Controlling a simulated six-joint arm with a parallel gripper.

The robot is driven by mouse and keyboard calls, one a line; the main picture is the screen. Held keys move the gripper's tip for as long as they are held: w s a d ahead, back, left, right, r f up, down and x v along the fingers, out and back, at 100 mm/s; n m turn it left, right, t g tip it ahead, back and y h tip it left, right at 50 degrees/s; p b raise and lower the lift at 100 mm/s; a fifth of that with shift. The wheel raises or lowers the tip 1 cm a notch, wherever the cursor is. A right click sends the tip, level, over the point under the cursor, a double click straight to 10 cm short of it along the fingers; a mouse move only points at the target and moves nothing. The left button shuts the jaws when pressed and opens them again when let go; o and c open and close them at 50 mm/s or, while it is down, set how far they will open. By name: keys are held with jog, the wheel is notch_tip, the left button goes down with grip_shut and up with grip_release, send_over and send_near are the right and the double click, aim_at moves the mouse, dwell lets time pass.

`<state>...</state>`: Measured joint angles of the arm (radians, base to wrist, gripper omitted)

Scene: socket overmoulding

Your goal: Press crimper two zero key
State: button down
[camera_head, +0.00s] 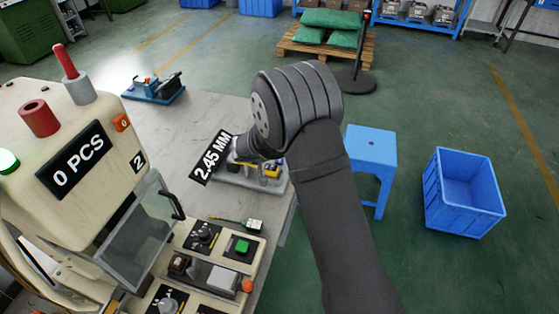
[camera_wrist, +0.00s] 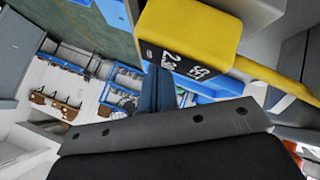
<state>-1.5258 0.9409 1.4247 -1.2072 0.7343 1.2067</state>
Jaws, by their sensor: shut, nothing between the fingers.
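Crimper two is the cream machine (camera_head: 70,150) at the left of the head view, marked with a "2" plate (camera_head: 139,160). Its black display (camera_head: 72,165) reads "0 PCS". The zero key (camera_head: 122,122) is a small orange button marked "0", to the right of and above that display. My gripper (camera_head: 240,154) is right of the machine, well apart from the key, partly hidden behind my wrist. In the wrist view, my shut, empty gripper (camera_wrist: 160,88) points past a yellow block (camera_wrist: 190,35) with white digits. The zero key is not visible there.
A gauge fixture (camera_head: 262,178) with a "2.45 MM" label (camera_head: 210,157) sits beneath my arm. The crimper's clear guard (camera_head: 135,240) and a control panel (camera_head: 215,262) stand in front. A blue stool (camera_head: 370,148) and blue crate (camera_head: 462,192) are at right.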

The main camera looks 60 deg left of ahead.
jog(key=shift+f, duration=0.1)
dwell(0.7)
jog(key=shift+f, duration=0.3)
jog(key=shift+f, duration=0.25)
dwell(0.5)
jog(key=shift+d+f, duration=0.3)
jog(key=shift+f, duration=0.45)
dwell(0.5)
jog(key=shift+r, duration=0.1)
jog(key=shift+w+d+r, duration=0.1)
jog(key=shift+w+r, duration=0.05)
jog(key=shift+r, duration=0.6)
